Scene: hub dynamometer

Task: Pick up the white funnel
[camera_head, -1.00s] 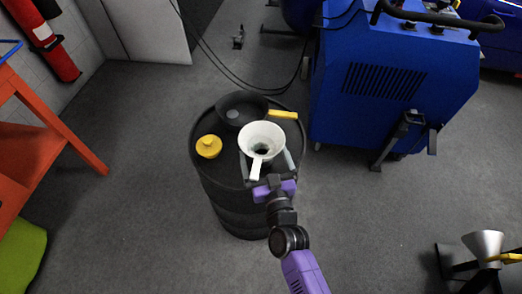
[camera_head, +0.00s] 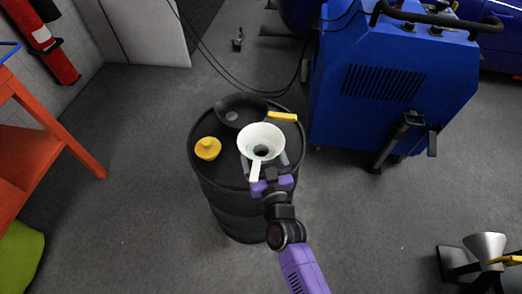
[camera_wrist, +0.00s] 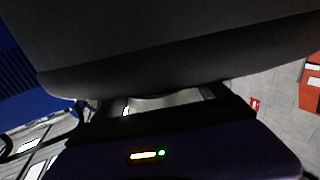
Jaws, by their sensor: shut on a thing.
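The white funnel (camera_head: 262,139) is upright over the black drum (camera_head: 240,205), its wide mouth up and its handle towards me. My gripper (camera_head: 264,162) reaches in from the front, with one finger on each side of the funnel, shut on it. The head view does not clearly show whether the funnel is touching the drum top. In the wrist view a large dark curved surface fills the top, and a pale patch (camera_wrist: 165,99) shows between the fingers; the funnel's shape cannot be made out there.
A black funnel with a yellow handle (camera_head: 283,117) lies at the drum's back, and a yellow cap (camera_head: 207,149) on its left. A blue machine (camera_head: 390,85) stands at right, an orange bench (camera_head: 30,150) at left. A metal funnel (camera_head: 485,246) is at lower right.

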